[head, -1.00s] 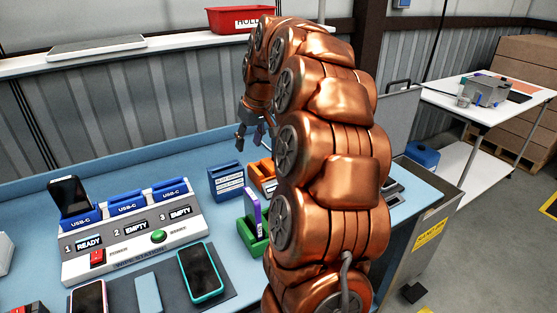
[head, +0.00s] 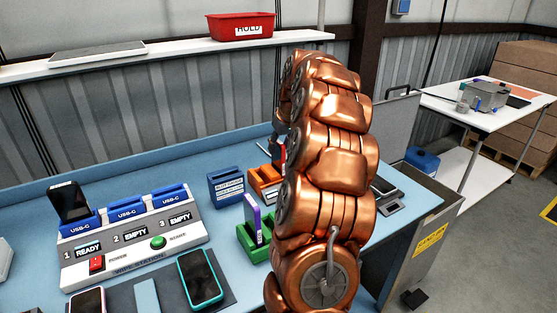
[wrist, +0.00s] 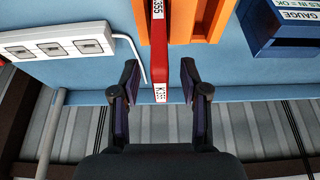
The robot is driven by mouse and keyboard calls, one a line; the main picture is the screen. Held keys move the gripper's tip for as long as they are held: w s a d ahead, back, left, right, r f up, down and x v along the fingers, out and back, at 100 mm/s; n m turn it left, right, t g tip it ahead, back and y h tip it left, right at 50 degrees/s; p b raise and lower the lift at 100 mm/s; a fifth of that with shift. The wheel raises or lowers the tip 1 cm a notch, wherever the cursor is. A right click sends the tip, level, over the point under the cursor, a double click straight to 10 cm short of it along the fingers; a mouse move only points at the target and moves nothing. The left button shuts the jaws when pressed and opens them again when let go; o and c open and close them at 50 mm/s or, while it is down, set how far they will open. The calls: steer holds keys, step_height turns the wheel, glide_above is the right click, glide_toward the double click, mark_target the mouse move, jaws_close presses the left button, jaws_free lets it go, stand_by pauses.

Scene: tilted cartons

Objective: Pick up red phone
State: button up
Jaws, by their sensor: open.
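A red, narrow, upright slab that looks like the red phone (wrist: 181,25) stands at the orange holder (wrist: 213,18) in the wrist view, with white printed labels on its edge. A bit of red shows by the orange holder (head: 264,177) in the head view, mostly hidden by my arm. My gripper (wrist: 158,84) is open, with one finger on each side of the red slab's near end. I cannot tell whether either finger touches it. In the head view my gripper is largely hidden behind my arm.
A blue holder (head: 226,187) stands left of the orange one. A green holder (head: 252,240) with a purple phone (head: 252,218) is in front. The wipe station (head: 133,238) holds a dark phone (head: 68,201). A teal-cased phone (head: 200,279) lies on a dark mat.

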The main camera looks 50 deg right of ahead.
mark_target(278, 151)
steer(key=p+x, duration=0.1)
steer(key=x, duration=0.2)
steer(key=shift+f, duration=0.2)
steer(key=shift+c, duration=0.2)
jaws_close()
